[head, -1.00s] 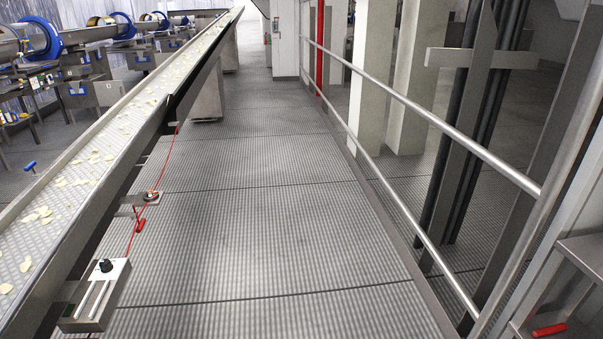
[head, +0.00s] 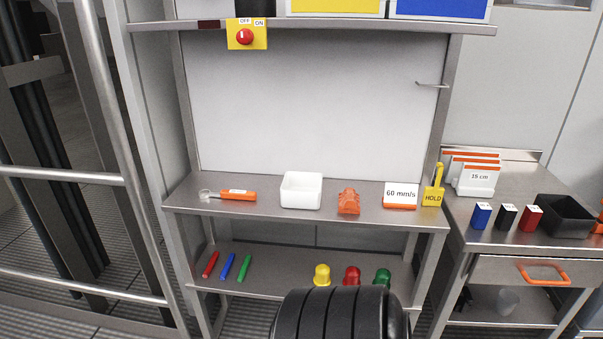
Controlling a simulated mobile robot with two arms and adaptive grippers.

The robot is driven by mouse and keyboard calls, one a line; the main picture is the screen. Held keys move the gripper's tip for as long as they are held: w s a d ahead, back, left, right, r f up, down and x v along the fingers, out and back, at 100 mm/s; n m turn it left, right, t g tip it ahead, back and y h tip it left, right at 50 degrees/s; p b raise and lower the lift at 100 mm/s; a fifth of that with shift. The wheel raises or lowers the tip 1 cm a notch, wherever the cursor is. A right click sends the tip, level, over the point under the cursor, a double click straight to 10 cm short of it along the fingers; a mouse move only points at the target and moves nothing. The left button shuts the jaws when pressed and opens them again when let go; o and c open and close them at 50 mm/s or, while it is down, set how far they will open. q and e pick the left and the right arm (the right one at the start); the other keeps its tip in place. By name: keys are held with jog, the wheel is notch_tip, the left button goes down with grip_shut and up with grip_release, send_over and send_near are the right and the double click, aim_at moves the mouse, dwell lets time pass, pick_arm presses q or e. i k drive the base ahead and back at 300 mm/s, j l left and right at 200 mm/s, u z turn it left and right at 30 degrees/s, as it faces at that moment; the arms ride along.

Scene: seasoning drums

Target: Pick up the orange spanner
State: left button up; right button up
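On the middle shelf of the grey metal rack, in the head view, lies an orange-handled tool (head: 237,195) with a pale ring-like end pointing left. I cannot tell for sure whether it is the orange spanner. A lumpy orange object (head: 348,202) sits farther right on the same shelf; its kind is unclear. Neither of my grippers is in view. A black ribbed part, apparently mine, shows at the bottom middle and hides part of the lower shelf.
The middle shelf (head: 270,213) also holds a white box (head: 301,190), a "60 mm/s" sign (head: 400,195) and a yellow HOLD tag (head: 433,190). Coloured sticks and domes lie below. A side table (head: 500,241) stands right; a railing (head: 65,176) is left.

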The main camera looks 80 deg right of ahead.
aim_at(246, 195)
jog(key=z, duration=1.9)
jog(key=i+l+u, duration=0.1)
jog(key=i+u, duration=0.15)
